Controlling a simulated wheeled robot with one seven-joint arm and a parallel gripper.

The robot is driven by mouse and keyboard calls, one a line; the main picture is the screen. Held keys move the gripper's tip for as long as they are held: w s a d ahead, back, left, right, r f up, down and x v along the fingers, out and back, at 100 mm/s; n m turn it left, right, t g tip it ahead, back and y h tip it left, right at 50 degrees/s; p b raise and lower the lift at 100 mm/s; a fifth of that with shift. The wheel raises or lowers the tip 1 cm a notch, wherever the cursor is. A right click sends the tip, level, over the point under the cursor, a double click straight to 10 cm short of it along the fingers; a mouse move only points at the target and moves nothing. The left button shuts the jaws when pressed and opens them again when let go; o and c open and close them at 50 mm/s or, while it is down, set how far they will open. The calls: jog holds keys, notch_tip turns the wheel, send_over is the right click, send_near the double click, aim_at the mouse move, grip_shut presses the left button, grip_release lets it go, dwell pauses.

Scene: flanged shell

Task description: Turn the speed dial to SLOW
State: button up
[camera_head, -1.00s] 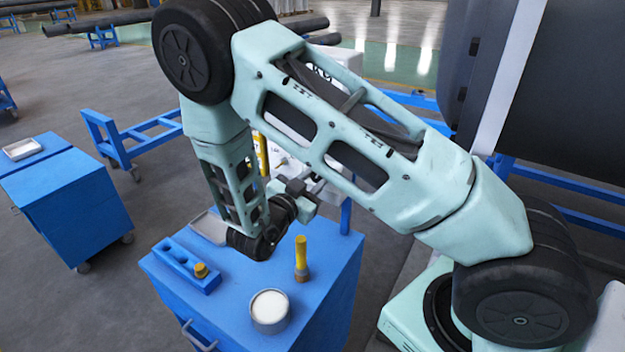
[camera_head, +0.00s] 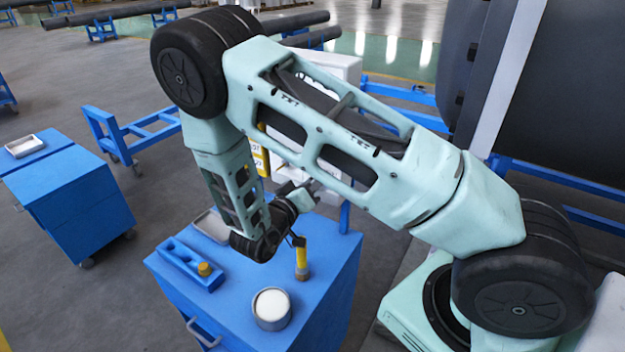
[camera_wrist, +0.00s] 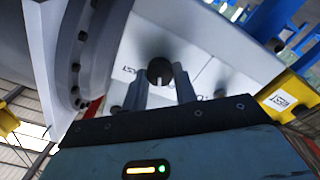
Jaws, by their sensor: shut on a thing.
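The speed dial (camera_wrist: 160,70) is a dark round knob with a white pointer mark, on a white panel (camera_wrist: 205,40) in the wrist view. Its pointer points down in that picture. Lettering that looks like FAST stands left of the dial; other marks at lower right are partly hidden, and I cannot read SLOW. My gripper (camera_wrist: 161,88) has one finger on each side of the dial and is shut on it. In the head view my arm hides the dial and most of the panel's white box (camera_head: 345,68); the gripper (camera_head: 306,195) shows only partly.
A large grey bolted flange (camera_wrist: 75,60) stands close on the left in the wrist view. A yellow labelled part (camera_wrist: 288,98) is at right. Below my wrist is a blue cart (camera_head: 325,285) with a yellow-handled tool (camera_head: 301,258) and a round tin (camera_head: 271,309).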

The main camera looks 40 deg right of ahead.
jog(key=shift+n+p, duration=0.55)
jog(key=shift+n, duration=1.45)
jog(key=o, duration=1)
jog(key=shift+b+v, duration=3.2)
jog(key=shift+v, duration=5.55)
